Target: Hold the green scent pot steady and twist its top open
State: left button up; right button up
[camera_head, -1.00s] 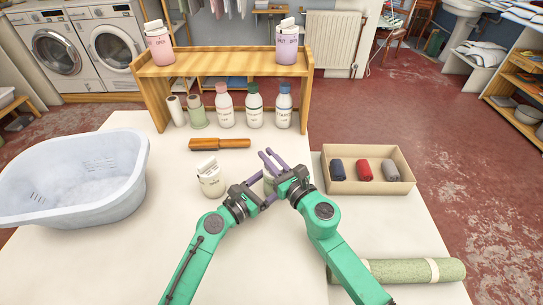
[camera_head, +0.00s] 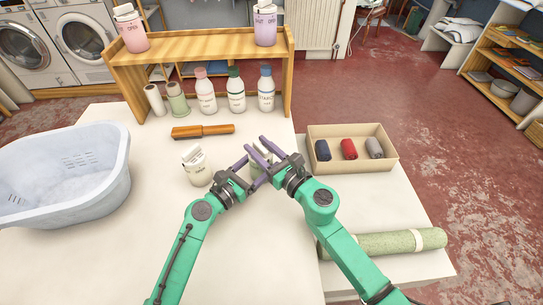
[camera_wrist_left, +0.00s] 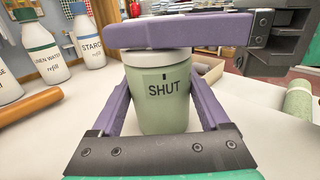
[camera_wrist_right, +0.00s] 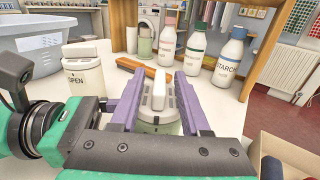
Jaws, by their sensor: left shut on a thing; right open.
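The green scent pot (camera_wrist_left: 163,108) stands upright on the table, its front reading SHUT in the left wrist view. My left gripper (camera_head: 252,168) is shut on its body, one finger on each side. Its pale top (camera_wrist_right: 158,95), with a raised grip bar, shows between the fingers of my right gripper (camera_wrist_right: 155,88). The right gripper (camera_head: 255,143) is open, with its fingers on either side of the top. One right finger crosses in front of the top in the left wrist view. In the head view the grippers hide most of the pot.
A cream pot (camera_head: 196,170) reading OPEN in the right wrist view (camera_wrist_right: 83,78) stands close left. A wooden-handled tool (camera_head: 203,131) lies behind, before bottles and a wooden shelf (camera_head: 200,45). A tub (camera_head: 60,180) is at left; a box (camera_head: 345,167) and green roll (camera_head: 390,243) are at right.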

jog(key=v, duration=0.9)
jog(key=shift+s, duration=0.15)
jog(key=shift+d, duration=0.1)
pick_arm(q)
jog(key=o, duration=1.4)
